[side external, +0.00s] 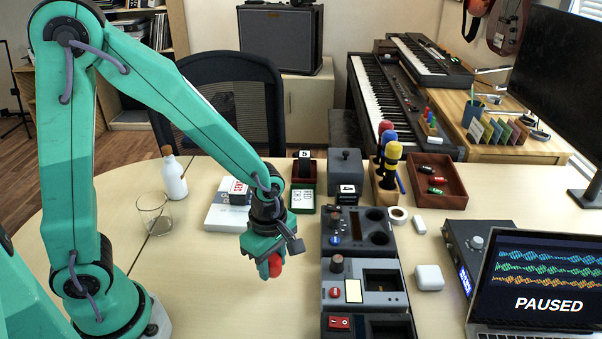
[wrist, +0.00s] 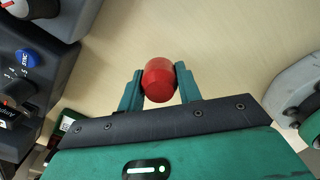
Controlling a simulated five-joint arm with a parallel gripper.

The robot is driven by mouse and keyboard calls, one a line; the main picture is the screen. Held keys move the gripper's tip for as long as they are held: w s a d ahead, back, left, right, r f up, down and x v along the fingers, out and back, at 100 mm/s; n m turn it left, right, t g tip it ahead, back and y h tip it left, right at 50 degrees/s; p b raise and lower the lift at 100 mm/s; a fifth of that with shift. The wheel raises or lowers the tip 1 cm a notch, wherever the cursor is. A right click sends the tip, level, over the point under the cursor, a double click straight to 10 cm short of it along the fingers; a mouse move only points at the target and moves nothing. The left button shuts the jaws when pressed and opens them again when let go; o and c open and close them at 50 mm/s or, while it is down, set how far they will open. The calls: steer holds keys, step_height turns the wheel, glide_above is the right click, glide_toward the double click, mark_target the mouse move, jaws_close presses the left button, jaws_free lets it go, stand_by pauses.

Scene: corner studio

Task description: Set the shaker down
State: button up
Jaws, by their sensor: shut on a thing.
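The shaker is a small red rounded piece held between my fingertips; it shows in the side external view (side external: 275,266) and in the wrist view (wrist: 158,80). My gripper (side external: 269,266) is shut on it, with one teal finger on each side in the wrist view (wrist: 160,86). The shaker hangs over the bare light wood table (side external: 230,300), left of the grey device panels. I cannot tell for sure how far it is above the table top. Part of the shaker is hidden by a finger in the side external view.
Grey device panels (side external: 345,292) with knobs and a red switch stand right of my gripper. A glass (side external: 154,222) and white bottle (side external: 174,178) stand to the left. A laptop (side external: 535,285) is at right.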

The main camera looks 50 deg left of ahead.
mark_target(273, 274)
steer(key=shift+f, duration=1.95)
steer(key=shift+f, duration=0.1)
steer(key=o, duration=1)
steer(key=shift+r, duration=6.15)
